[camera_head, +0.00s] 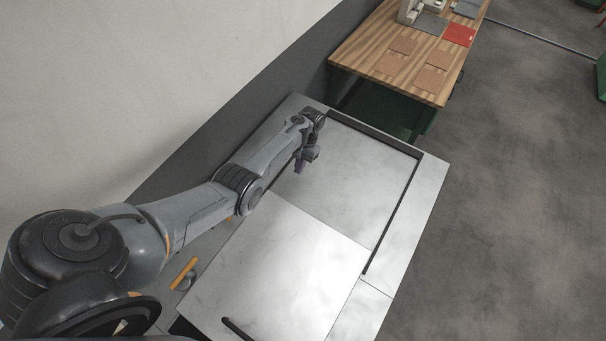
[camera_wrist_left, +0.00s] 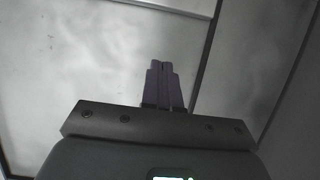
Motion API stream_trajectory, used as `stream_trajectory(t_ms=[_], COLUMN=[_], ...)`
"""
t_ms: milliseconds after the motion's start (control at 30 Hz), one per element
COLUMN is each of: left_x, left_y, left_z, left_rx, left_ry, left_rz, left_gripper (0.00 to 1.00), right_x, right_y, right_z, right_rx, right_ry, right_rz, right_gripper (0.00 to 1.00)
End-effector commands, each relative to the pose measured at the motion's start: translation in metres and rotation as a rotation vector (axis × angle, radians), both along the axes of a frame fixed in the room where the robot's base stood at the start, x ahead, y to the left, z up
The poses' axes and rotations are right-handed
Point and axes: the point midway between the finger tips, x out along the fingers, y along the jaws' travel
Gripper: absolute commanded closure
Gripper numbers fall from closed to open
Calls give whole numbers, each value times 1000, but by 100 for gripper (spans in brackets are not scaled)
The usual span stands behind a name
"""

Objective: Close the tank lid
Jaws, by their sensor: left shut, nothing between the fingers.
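The tank (camera_head: 420,210) is a long grey metal box with a flat rim. A smooth metal panel, seemingly the lid (camera_head: 280,270), covers its near part and has a dark slot near its front edge. Beyond it lies a second flat metal surface (camera_head: 350,180), with a dark gap along its far and right sides; I cannot tell whether it is a panel or the tank floor. My left gripper (camera_head: 304,168) is over the left side of this far surface, fingers shut and empty. The closed fingers also show in the left wrist view (camera_wrist_left: 163,66). My right gripper is out of view.
An orange bar handle (camera_head: 184,273) sits left of the tank, partly behind my left arm. A wooden table (camera_head: 385,35) with brown squares and a red item (camera_head: 459,35) stands beyond the tank. A wall runs along the left. The floor (camera_head: 510,200) at right is clear.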

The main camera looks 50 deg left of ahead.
Motion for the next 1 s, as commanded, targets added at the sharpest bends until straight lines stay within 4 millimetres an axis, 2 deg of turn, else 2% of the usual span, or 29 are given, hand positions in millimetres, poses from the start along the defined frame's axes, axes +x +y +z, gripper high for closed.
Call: stream_trajectory(t_ms=[33, 433, 467, 500, 667, 1000], left_x=[-4, -31, -35, -40, -55, -68], left_y=[-2, -10, -11, -12, -17, -21], left_z=[-12, -85, -72, -69, -71, -75], left_rx=[-1, -2, -1, 0, 0, 0], left_ry=[3, 3, 3, 3, 3, 2], left_rz=[0, -2, -2, -1, -1, -2], left_gripper=[100, 100, 100, 100, 100, 100], right_x=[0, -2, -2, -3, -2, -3], right_y=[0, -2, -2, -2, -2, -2], right_z=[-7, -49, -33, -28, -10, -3], right_rx=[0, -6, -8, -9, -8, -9], right_ry=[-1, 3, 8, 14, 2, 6], right_rz=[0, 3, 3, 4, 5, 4], right_gripper=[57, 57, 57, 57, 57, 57])
